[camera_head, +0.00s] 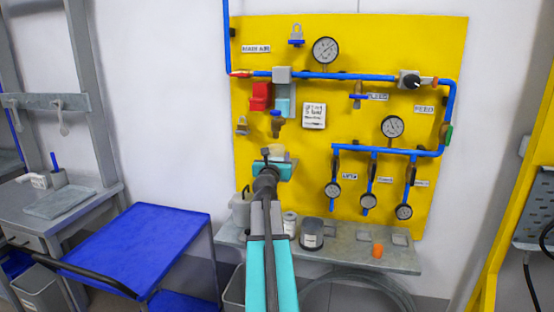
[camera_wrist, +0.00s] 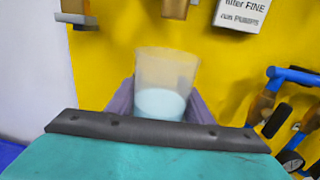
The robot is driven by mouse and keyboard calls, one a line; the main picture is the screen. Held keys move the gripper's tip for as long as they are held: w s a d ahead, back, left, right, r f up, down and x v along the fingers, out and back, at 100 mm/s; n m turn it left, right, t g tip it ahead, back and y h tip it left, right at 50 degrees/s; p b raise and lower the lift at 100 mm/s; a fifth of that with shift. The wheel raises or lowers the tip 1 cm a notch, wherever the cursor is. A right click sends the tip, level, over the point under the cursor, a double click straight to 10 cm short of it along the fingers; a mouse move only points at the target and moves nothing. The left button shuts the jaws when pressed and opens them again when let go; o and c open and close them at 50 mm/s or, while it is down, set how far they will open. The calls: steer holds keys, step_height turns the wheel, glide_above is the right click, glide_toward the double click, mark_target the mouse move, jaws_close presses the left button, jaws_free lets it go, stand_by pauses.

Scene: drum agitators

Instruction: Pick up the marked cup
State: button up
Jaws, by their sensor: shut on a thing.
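A translucent pale cup (camera_wrist: 165,72) with whitish-blue contents in its lower part stands upright between the fingers of my gripper (camera_wrist: 160,106) in the wrist view. My gripper is shut on it from both sides. In the head view my gripper (camera_head: 276,163) is in front of the yellow panel's lower left, above the shelf, and the cup (camera_head: 277,151) shows as a small beige shape past it. The cup is clear of the shelf. I cannot make out a mark on it.
The yellow panel (camera_head: 400,30) behind carries blue pipes, gauges and valves. Below it, a grey shelf (camera_head: 345,252) holds a dark pot (camera_head: 312,233), a white can (camera_head: 290,222) and an orange item (camera_head: 378,250). A blue cart (camera_head: 140,240) stands at left.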

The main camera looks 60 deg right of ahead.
steer(key=shift+r, duration=0.2)
steer(key=shift+r, duration=0.5)
steer(key=b+v, duration=0.2)
steer(key=v, duration=0.8)
steer(key=shift+s+a, duration=0.15)
steer(key=shift+a, duration=0.1)
steer(key=shift+b+v, duration=1.15)
steer(key=shift+b, duration=1.95)
steer(key=shift+b+v, duration=2.2)
steer(key=shift+b, duration=1.35)
steer(key=shift+s+a+b, duration=0.15)
steer(key=shift+a+b, duration=0.15)
steer(key=shift+b, duration=0.15)
